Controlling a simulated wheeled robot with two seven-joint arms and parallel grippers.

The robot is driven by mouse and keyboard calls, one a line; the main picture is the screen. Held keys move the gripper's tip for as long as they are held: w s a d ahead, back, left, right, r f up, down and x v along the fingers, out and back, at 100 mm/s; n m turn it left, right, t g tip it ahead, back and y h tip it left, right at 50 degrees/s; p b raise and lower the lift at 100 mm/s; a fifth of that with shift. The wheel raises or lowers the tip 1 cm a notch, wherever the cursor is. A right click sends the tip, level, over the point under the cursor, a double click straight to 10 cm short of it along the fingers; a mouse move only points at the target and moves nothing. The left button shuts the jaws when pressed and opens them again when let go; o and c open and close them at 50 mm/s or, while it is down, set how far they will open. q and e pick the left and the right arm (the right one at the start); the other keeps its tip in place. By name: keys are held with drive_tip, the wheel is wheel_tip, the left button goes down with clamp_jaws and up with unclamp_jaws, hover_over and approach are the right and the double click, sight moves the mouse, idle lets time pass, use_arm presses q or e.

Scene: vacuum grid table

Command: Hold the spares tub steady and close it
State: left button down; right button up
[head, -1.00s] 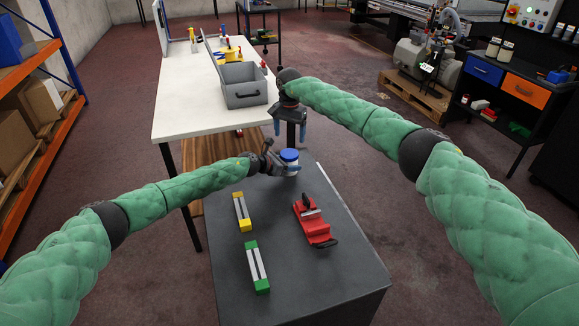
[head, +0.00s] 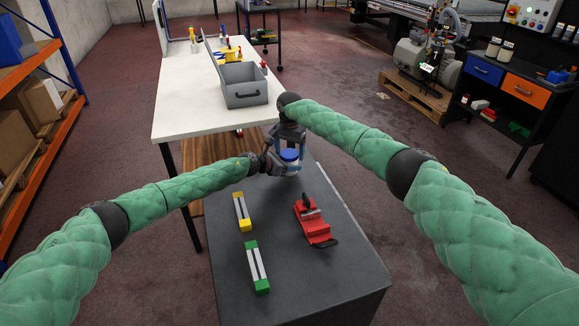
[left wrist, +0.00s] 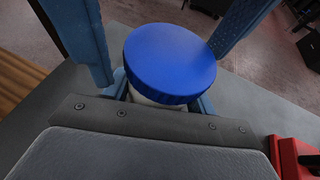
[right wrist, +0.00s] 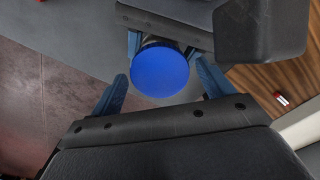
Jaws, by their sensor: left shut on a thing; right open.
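The spares tub (head: 287,168) is a white tub with a blue lid (head: 289,155) on top, upright at the far end of the dark grey table. My left gripper (head: 274,166) is shut on the tub's body from the left. In the left wrist view the blue lid (left wrist: 170,62) covers most of the white tub (left wrist: 150,99). My right gripper (head: 291,148) is directly above the tub, pointing down. In the right wrist view its open fingers (right wrist: 164,92) stand either side of the lid (right wrist: 160,70), apart from it.
On the dark grey table (head: 310,270) are a red clamp-like tool (head: 313,222), a yellow-ended bar (head: 242,212) and a green-ended bar (head: 256,267). Behind stands a white table (head: 180,110) with an open grey box (head: 243,90). The table's front is clear.

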drive_tip(key=c, duration=1)
drive_tip(key=m, duration=0.6)
drive_tip(key=shift+m, duration=0.3)
drive_tip(key=m, duration=0.7)
drive_tip(key=o, duration=1.1)
drive_tip(key=shift+c, duration=0.2)
drive_tip(key=shift+s+r, duration=0.1)
drive_tip(key=shift+r, duration=2.1)
